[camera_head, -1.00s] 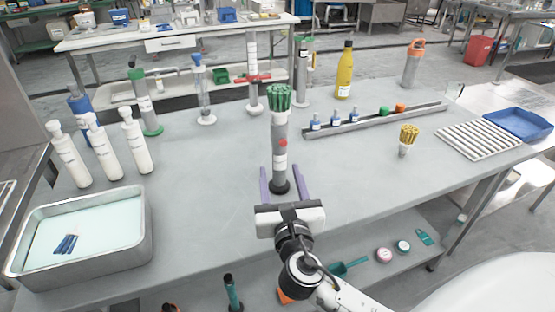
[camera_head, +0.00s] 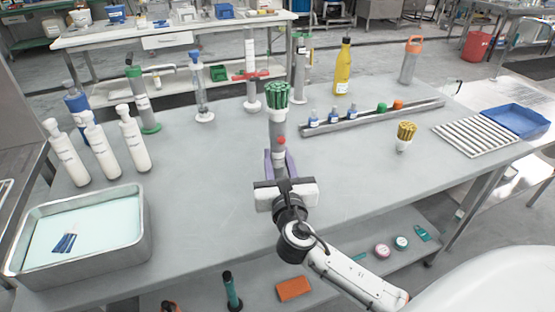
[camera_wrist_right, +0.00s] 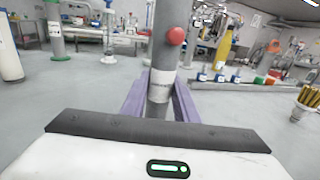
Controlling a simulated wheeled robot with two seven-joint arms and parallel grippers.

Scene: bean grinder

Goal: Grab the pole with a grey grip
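A grey upright pole (camera_head: 278,128) with a red button and a pale label stands on the near middle of the table, with a bunch of green pieces at its top. It also shows in the right wrist view (camera_wrist_right: 162,60). My right gripper (camera_head: 278,163) has its purple fingers on either side of the lower pole. In the right wrist view the fingers (camera_wrist_right: 159,100) lie against the pole with no clear gap. The pole's base is hidden behind the gripper. No other part is clearly marked as a grey grip. My left gripper is not in view.
White pump bottles (camera_head: 96,145) and a metal tray of liquid (camera_head: 143,240) are at left. Tall stands (camera_head: 200,90) line the back. A metal rail (camera_head: 385,116) with small bottles and a yellow bottle (camera_head: 344,70) are at right. The table's middle left is clear.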

